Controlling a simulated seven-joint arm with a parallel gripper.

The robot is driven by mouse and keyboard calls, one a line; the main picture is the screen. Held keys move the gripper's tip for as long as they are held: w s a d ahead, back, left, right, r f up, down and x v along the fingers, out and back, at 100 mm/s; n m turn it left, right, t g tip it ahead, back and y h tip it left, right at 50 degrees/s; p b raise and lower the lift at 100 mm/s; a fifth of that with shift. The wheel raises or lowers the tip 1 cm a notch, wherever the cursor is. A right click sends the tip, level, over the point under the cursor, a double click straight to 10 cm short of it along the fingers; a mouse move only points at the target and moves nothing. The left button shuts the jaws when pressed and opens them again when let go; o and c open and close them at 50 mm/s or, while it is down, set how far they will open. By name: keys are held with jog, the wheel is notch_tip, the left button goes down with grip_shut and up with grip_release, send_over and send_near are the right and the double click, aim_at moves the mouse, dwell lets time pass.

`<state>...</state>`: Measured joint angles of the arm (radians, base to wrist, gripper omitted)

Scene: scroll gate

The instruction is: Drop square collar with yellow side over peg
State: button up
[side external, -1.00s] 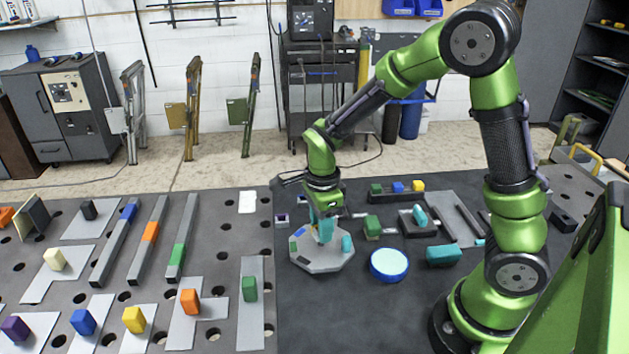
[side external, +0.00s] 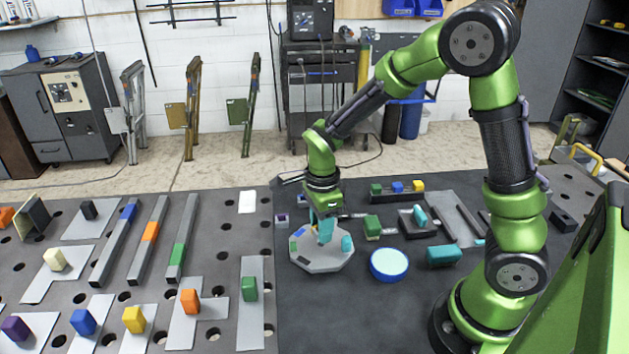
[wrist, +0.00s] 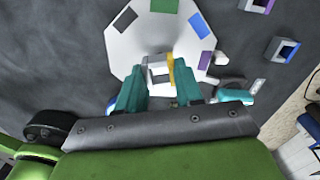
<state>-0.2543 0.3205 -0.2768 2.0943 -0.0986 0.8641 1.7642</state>
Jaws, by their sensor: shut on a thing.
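My gripper (wrist: 160,78) is shut on a small grey square collar (wrist: 157,74) with a yellow side (wrist: 171,69); its teal fingers lie to the left and right of it in the wrist view. In the side view my gripper (side external: 325,240) points down, low over a pale octagonal plate (side external: 318,264), and its fingers hide the collar.
The plate carries blue, green and purple patches. Two other square collars lie beyond it, one with a blue side (wrist: 285,51), one with a purple side (wrist: 258,5).

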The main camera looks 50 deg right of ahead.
jog(key=shift+f, duration=1.25)
jog(key=o, duration=1.2)
jog(key=shift+o, duration=0.2)
jog(key=o, duration=0.4)
jog(key=shift+o, duration=0.2)
jog(key=shift+r, duration=0.15)
jog(key=shift+r, duration=3.4)
